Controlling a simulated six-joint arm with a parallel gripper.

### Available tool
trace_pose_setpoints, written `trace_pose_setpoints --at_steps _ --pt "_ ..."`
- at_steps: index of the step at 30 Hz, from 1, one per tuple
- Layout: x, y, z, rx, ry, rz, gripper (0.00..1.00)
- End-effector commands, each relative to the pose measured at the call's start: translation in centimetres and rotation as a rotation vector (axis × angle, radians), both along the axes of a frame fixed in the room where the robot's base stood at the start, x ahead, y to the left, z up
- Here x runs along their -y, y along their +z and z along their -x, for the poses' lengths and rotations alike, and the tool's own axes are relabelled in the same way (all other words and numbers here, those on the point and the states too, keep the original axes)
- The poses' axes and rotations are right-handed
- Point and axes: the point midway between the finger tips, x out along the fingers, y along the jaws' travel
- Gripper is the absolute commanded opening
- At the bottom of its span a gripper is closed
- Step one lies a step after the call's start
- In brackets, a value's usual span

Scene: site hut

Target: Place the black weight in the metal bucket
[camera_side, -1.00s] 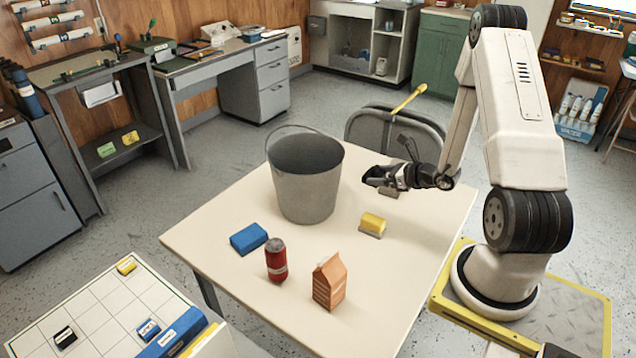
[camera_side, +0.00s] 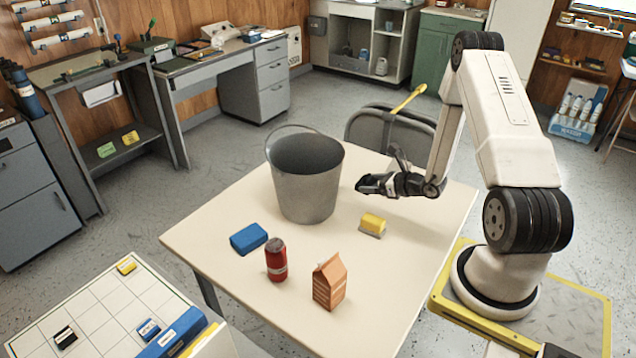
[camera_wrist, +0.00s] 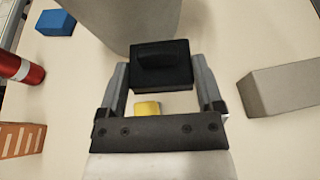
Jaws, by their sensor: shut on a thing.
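The black weight (camera_wrist: 160,64) is a dark block with a raised bar on top. My gripper (camera_wrist: 160,76) is shut on it, with a finger on either side; in the side view my gripper (camera_side: 364,185) is above the table, just right of the bucket, and the dark weight is hard to tell from the fingers. The metal bucket (camera_side: 303,185) is grey, upright and open at the top, with its handle raised at the back. Its wall (camera_wrist: 125,22) fills the top of the wrist view, beyond the weight. The bucket's inner floor is hidden.
On the table (camera_side: 215,240) are a yellow-topped block (camera_side: 373,223) below my gripper, a blue block (camera_side: 249,238), a red can (camera_side: 276,260) and an orange carton (camera_side: 329,282). A grey box (camera_wrist: 285,88) lies right in the wrist view. A chair (camera_side: 390,128) stands behind.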

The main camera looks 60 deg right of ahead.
Motion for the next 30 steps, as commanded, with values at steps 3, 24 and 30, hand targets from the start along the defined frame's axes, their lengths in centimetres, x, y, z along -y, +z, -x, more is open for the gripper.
trace_pose_setpoints --at_steps 3,24,30 --pt "0.9 -0.7 -1.5 0.003 0.002 0.002 0.00" --pt "4.7 -6.3 -7.7 0.003 0.000 0.001 0.00" --pt "5.3 -7.6 -8.6 0.003 0.000 0.001 0.00"
